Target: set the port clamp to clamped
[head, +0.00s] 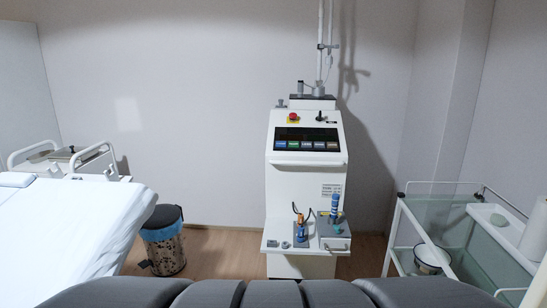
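A white machine (305,185) stands against the back wall. Its front shelf (272,246) carries small fittings. One is a blue and orange fitting (300,230) on a dark base. To its right, an upright blue-banded cylinder (336,205) stands at a grey block (335,240). Small grey pieces (278,244) lie at the shelf's left. I cannot tell for certain which fitting is the port clamp, nor whether it is clamped; the parts are too small. My gripper is not in view.
The machine has a red knob (293,118) and a row of buttons (307,145). A white-sheeted bed (70,225) and a pedal bin (163,245) are at left. A glass-shelved trolley (445,215) stands at right. Some floor (225,250) is clear between bin and machine.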

